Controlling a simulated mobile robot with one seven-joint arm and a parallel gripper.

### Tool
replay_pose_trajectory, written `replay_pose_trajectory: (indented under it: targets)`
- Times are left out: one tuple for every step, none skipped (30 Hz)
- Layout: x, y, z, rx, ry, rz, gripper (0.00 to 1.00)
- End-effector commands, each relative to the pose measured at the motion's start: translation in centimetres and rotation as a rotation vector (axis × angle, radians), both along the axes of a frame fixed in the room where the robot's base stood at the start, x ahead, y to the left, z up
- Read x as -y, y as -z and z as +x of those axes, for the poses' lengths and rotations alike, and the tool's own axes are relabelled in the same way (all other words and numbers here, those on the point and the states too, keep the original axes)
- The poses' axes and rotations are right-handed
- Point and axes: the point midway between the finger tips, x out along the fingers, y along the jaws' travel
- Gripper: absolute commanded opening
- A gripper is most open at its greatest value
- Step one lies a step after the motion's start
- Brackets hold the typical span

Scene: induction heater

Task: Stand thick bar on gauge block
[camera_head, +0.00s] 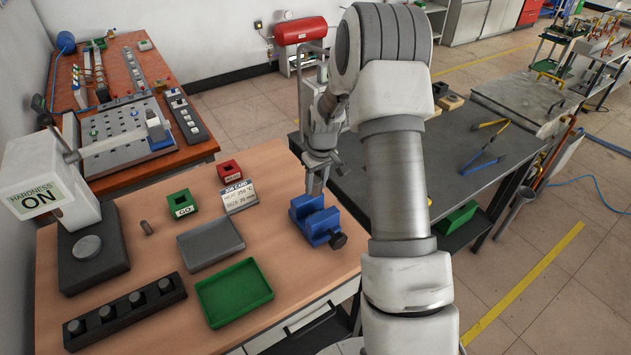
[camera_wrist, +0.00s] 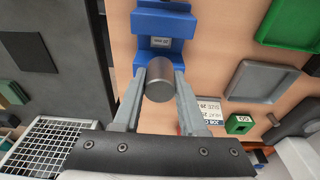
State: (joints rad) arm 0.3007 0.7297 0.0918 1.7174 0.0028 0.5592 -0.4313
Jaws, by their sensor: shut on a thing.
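My gripper (camera_head: 314,172) is shut on a thick grey metal bar (camera_wrist: 172,87), seen end-on between the two fingers in the wrist view. In the head view my gripper points down just above the blue vise (camera_head: 316,218), and I cannot make out the bar clearly there. The vise also shows in the wrist view (camera_wrist: 163,20), partly behind the bar. A small labelled grey piece (camera_wrist: 160,42) sits between the vise's blue jaws; it may be the gauge block, but its label is too small to read surely. Contact between bar and piece cannot be told.
A job card (camera_head: 238,196), a green GO box (camera_head: 182,203) and a red box (camera_head: 229,172) stand left of the vise. A grey tray (camera_head: 210,244), a green tray (camera_head: 234,291) and a hardness tester (camera_head: 92,248) are further left. A dark table (camera_head: 430,165) adjoins on the right.

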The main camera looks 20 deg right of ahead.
Motion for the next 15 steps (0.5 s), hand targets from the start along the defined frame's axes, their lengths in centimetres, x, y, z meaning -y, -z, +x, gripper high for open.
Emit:
replay_pose_trajectory:
  targets:
    - [0.0,0.3,0.0,0.001,0.0,0.0,0.0]
    - [0.0,0.4,0.0,0.001,0.0,0.0,0.0]
    - [0.0,0.6,0.0,0.001,0.0,0.0,0.0]
    - [0.0,0.8,0.0,0.001,0.0,0.0,0.0]
    - [0.0,1.0,0.0,0.0,0.0,0.0,0.0]
    - [0.0,1.3,0.0,0.0,0.0,0.0,0.0]
    - [0.0,1.5,0.0,0.0,0.0,0.0,0.0]
    - [0.0,1.8,0.0,0.0,0.0,0.0,0.0]
    - [0.0,2.1,0.0,0.0,0.0,0.0,0.0]
    - [0.0,2.3,0.0,0.0,0.0,0.0,0.0]
    - [0.0,2.6,0.0,0.0,0.0,0.0,0.0]
    - [0.0,2.9,0.0,0.0,0.0,0.0,0.0]
    - [0.0,3.1,0.0,0.0,0.0,0.0,0.0]
    - [0.0,3.4,0.0,0.001,0.0,0.0,0.0]
    - [0.0,3.7,0.1,0.001,0.0,0.0,0.0]
